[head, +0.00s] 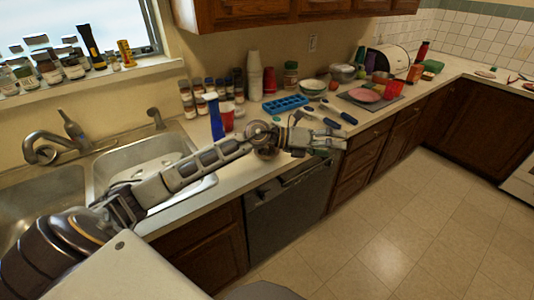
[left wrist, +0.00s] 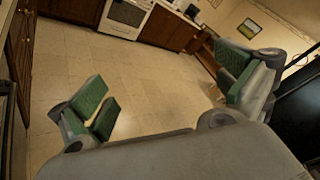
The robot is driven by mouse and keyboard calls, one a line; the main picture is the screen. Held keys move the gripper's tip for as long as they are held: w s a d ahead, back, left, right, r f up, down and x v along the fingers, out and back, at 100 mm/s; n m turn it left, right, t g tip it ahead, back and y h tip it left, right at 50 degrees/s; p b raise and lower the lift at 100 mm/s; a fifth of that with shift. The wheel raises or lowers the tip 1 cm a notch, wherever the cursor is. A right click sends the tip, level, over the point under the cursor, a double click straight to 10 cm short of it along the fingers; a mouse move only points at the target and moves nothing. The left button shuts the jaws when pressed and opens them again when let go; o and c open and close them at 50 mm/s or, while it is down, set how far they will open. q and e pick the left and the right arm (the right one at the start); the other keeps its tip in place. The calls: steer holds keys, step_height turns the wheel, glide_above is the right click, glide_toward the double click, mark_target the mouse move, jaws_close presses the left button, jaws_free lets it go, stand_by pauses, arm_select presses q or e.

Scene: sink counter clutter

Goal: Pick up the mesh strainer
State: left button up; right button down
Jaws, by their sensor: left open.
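I cannot make out the mesh strainer for certain in either view; it may be hidden behind my left arm or among the counter clutter. My left gripper (head: 328,143) reaches in from the left over the front edge of the counter, above the dishwasher. In the left wrist view my left gripper (left wrist: 165,88) has its green-padded fingers wide apart, with only floor visible between them. My right gripper is in neither view.
Two blue-handled utensils (head: 343,114) lie just behind my left gripper. A blue tray (head: 285,105), a blue bottle (head: 216,118), a red cup (head: 227,119) and stacked bowls (head: 312,87) crowd the counter. The double sink (head: 150,155) is left. Floor (head: 400,210) is clear.

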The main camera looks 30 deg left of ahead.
arm_select(q)
steer(key=a+f+m+g+y, duration=0.2)
steer(key=a+f+y, duration=0.1)
steer(key=a, duration=0.2)
steer(key=g+y, duration=0.2)
steer(key=y, duration=0.7)
glide_above(262, 152)
step_height(262, 152, down, 8)
steer(key=shift+s+r+p, duration=0.15)
steer(key=shift+p, duration=0.2)
steer(key=shift+d+f, duration=0.1)
steer(key=shift+f, duration=0.25)
steer(key=shift+p+x, duration=0.5)
steer(key=shift+x, duration=1.7)
steer(key=shift+d+f, duration=0.15)
steer(key=shift+f, duration=0.25)
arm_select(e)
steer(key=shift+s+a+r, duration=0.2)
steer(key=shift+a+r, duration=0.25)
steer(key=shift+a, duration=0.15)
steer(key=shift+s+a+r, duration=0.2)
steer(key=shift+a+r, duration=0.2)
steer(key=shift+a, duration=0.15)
